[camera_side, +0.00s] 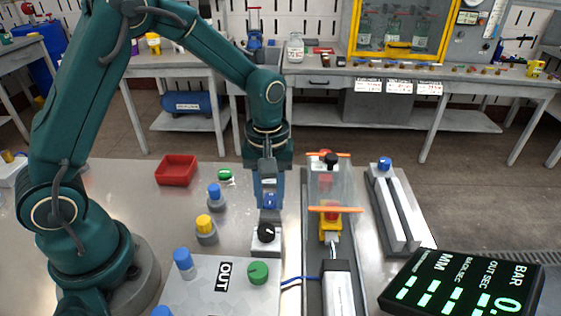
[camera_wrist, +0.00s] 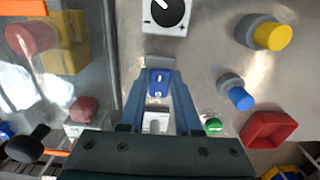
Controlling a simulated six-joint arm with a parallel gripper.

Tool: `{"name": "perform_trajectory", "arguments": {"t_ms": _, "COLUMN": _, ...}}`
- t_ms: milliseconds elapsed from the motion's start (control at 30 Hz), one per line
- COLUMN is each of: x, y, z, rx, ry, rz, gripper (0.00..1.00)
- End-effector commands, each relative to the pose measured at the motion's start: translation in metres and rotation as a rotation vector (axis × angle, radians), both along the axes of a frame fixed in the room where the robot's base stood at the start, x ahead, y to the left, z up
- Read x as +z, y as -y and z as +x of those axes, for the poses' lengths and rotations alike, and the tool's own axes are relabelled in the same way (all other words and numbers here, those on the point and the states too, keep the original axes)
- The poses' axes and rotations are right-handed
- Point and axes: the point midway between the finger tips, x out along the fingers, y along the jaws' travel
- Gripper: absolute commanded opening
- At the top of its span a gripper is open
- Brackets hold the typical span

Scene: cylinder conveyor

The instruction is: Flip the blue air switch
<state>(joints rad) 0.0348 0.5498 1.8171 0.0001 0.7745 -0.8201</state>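The blue air switch (camera_wrist: 158,83) is a small blue rocker on a light box, with a white mark on its face. It shows in the side view (camera_side: 269,202) directly below my gripper (camera_side: 268,188). In the wrist view my gripper (camera_wrist: 158,78) points down at it, with one finger on each side of the blue rocker. The fingers stand apart with the rocker showing between them. Whether they touch it is not clear. The fingers partly hide the switch box.
A box with a black knob (camera_side: 265,237) stands just in front of the switch. Yellow (camera_side: 205,226) and blue (camera_side: 214,192) buttons and a red tray (camera_side: 177,170) lie to the left. A clear-walled conveyor with orange bars (camera_side: 335,209) stands close on the right.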

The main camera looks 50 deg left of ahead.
Motion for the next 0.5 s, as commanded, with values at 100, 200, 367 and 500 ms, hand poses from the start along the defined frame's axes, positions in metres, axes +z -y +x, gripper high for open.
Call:
{"name": "perform_trajectory", "arguments": {"t_ms": 100, "x": -0.0001, "y": 0.0006, "z": -0.0008, "rx": -0.003, "ry": 0.015, "rz": 0.019, "gripper": 0.00}}
{"name": "perform_trajectory", "arguments": {"t_ms": 200, "x": -0.0008, "y": 0.0020, "z": -0.0023, "rx": -0.005, "ry": 0.054, "rz": 0.059, "gripper": 0.00}}
{"name": "perform_trajectory", "arguments": {"t_ms": 367, "x": -0.0024, "y": 0.0034, "z": -0.0041, "rx": -0.005, "ry": 0.115, "rz": 0.122, "gripper": 0.00}}
{"name": "perform_trajectory", "arguments": {"t_ms": 500, "x": -0.0028, "y": 0.0037, "z": -0.0043, "rx": -0.002, "ry": 0.146, "rz": 0.149, "gripper": 0.00}}
